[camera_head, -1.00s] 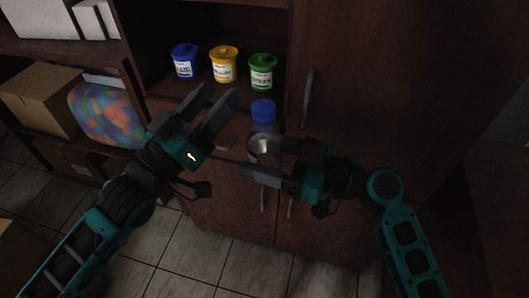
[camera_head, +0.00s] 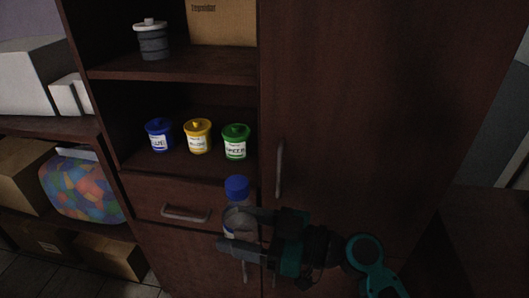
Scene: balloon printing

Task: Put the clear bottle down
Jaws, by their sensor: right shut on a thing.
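The clear bottle (camera_head: 239,215) with a blue cap is held upright in the camera_head view, in front of the cabinet's drawer and lower door. My right gripper (camera_head: 236,231) comes in from the right and is shut on the bottle's body. The gripper's fingers hide part of the bottle, and its base is hard to make out. My left gripper is not in this view.
A blue tub (camera_head: 159,136), a yellow tub (camera_head: 198,137) and a green tub (camera_head: 236,142) stand on the cabinet shelf above the drawer. A grey canister (camera_head: 153,42) and a cardboard box (camera_head: 222,22) are on the shelf above. A tall door (camera_head: 350,110) is closed at right.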

